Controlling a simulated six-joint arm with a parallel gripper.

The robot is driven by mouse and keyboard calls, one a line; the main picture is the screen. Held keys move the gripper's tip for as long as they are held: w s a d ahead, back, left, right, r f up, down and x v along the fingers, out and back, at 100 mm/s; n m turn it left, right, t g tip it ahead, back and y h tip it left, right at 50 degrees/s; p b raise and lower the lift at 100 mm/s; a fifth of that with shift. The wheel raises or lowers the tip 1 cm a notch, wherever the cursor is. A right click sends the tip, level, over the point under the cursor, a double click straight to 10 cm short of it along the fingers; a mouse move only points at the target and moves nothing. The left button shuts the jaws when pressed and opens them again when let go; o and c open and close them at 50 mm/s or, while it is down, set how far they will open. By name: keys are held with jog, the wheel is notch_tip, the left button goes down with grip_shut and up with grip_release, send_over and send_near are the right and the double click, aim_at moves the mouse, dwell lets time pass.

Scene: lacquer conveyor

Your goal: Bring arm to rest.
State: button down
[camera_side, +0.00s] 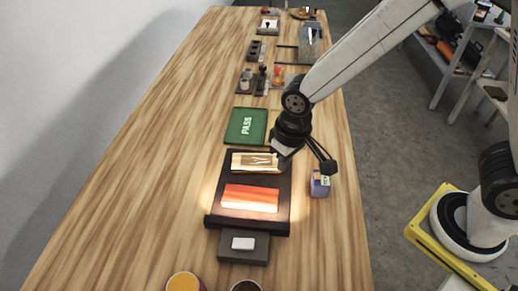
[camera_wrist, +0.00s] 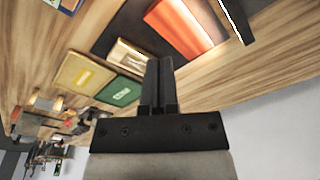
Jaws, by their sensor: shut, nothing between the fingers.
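My gripper (camera_wrist: 159,62) is shut and empty, its two dark fingers together in the wrist view. In the side view my gripper (camera_side: 281,150) hangs over the right far part of a dark board (camera_side: 283,208). An orange-red panel (camera_side: 250,198) lies brightly lit on the board; it also shows in the wrist view (camera_wrist: 178,26). A pale gold piece with dark marks (camera_side: 250,162) lies behind the panel on the board. The gripper's exact height above the board is hard to tell.
A green PASS tray (camera_side: 246,126) lies beyond the board. A yellow tray (camera_wrist: 80,75) beside it shows in the wrist view. A small purple box (camera_side: 319,184) stands right of the board. Stamps and tools (camera_side: 262,78) line the far table. The table's left side is clear.

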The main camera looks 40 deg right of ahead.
jog(key=s+d+r, duration=0.1)
jog(key=s+d, duration=0.1)
jog(key=d, duration=0.5)
jog(key=s+d+r+m+t, duration=0.1)
jog(key=s+d, duration=0.2)
jog(key=d, duration=0.4)
jog(key=shift+d+m+t, duration=0.3)
jog(key=shift+d, duration=0.05)
